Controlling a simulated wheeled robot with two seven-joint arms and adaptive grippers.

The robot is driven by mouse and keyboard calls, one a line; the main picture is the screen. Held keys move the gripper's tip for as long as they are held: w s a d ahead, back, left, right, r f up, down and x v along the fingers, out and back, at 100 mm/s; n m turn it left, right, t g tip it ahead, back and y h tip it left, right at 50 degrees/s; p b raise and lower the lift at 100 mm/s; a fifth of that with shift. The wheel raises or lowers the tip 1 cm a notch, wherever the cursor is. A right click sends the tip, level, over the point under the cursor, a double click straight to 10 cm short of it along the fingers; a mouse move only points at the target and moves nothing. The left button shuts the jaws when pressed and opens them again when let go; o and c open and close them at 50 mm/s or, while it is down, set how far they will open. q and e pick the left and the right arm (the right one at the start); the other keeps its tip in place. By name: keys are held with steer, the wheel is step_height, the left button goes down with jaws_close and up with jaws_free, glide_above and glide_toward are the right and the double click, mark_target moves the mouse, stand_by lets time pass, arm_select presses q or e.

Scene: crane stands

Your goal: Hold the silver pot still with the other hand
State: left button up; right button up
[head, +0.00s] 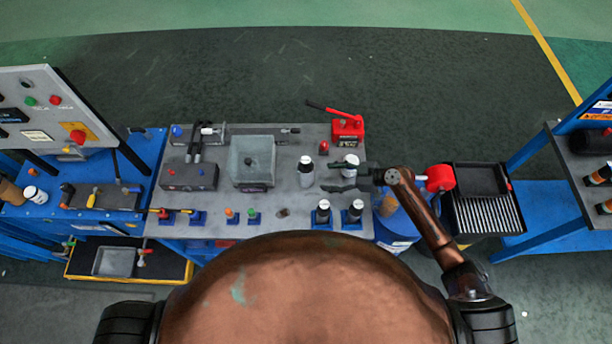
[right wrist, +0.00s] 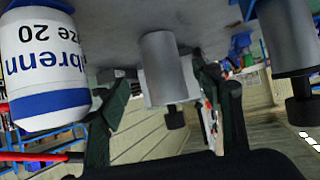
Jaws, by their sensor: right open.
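A silver pot (right wrist: 160,65), a grey cylinder with a dark knob, shows between the fingers of my right gripper (right wrist: 165,110) in the right wrist view, which is upside down. The fingers are apart, and I cannot tell whether they touch it. In the head view my right gripper (head: 330,177) reaches left over the bench, open. A grey pot with a pale top (head: 306,172) stands just left of its fingertips, and looks like the same one. My left gripper is not seen.
A white and blue can (right wrist: 45,60) stands close beside one finger; another grey cylinder (right wrist: 282,40) is on the other side. On the bench are a grey box (head: 252,162), a red hand pump (head: 348,130) and two pots in blue holders (head: 323,213).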

mark_target(312, 177)
steer(key=shift+w+a+f, duration=0.1)
steer(key=shift+a+f, duration=0.05)
steer(key=shift+a, duration=0.15)
steer(key=b+x, duration=0.2)
steer(key=x, duration=0.5)
steer(key=shift+a+f, duration=0.25)
steer(key=shift+f, duration=0.05)
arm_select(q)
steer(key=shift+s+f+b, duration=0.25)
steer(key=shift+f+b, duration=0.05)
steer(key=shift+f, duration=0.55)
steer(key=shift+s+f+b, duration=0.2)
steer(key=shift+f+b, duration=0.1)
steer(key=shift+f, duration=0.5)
arm_select(e)
steer(key=shift+w+a+f, duration=0.2)
steer(key=shift+w+a, duration=0.1)
steer(key=shift+a, duration=0.35)
steer(key=shift+c, duration=0.2)
steer(key=c, duration=0.9)
steer(key=shift+o, duration=0.2)
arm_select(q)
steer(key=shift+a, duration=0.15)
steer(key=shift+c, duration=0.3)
